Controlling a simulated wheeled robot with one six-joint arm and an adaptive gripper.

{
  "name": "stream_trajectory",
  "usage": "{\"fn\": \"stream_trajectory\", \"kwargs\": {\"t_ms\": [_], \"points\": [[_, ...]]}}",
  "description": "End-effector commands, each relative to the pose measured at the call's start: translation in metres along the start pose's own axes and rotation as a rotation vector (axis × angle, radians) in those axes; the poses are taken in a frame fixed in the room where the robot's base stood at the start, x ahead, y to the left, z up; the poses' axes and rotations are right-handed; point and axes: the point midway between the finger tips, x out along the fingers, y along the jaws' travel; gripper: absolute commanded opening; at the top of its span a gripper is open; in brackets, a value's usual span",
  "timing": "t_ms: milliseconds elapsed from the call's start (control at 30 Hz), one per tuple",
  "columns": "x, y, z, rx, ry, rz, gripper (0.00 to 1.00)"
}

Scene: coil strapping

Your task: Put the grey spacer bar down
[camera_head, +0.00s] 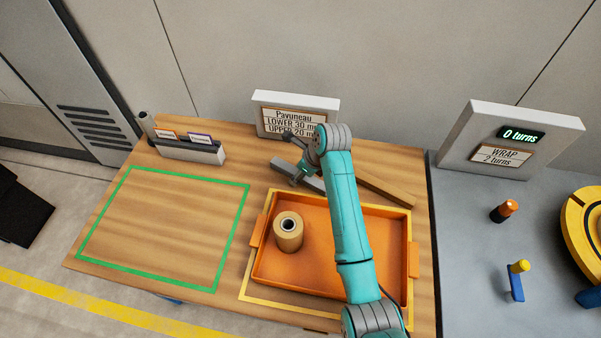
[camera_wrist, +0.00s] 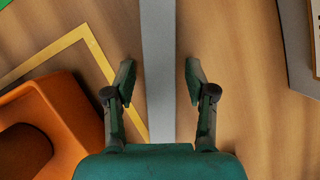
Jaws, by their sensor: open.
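The grey spacer bar (camera_head: 281,170) lies on the wooden table behind the orange tray, partly hidden by my arm in the head view. In the wrist view the bar (camera_wrist: 158,60) runs from the top edge down between my fingers. My gripper (camera_wrist: 158,82) is open, one finger on each side of the bar, with a visible gap on both sides. In the head view my gripper (camera_head: 297,176) is over the bar, small and partly hidden. I cannot tell its exact height above the bar.
The orange tray (camera_head: 411,262) holds a tan coil (camera_head: 288,232) and stands in a yellow outline. A brown bar (camera_head: 385,188) lies behind it. A sign (camera_head: 262,118) stands at the back. The green-outlined area (camera_head: 160,230) at left is clear. A grey bench (camera_head: 460,290) adjoins at right.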

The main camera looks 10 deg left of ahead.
Motion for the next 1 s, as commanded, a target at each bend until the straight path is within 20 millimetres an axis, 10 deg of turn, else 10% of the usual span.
{"fn": "stream_trajectory", "kwargs": {"t_ms": [600, 1000], "points": [[-0.101, -0.001, 0.001, -0.001, -0.002, -0.003, 0.56], [-0.122, 0.0, 0.001, 0.0, 0.0, 0.0, 0.56]]}}
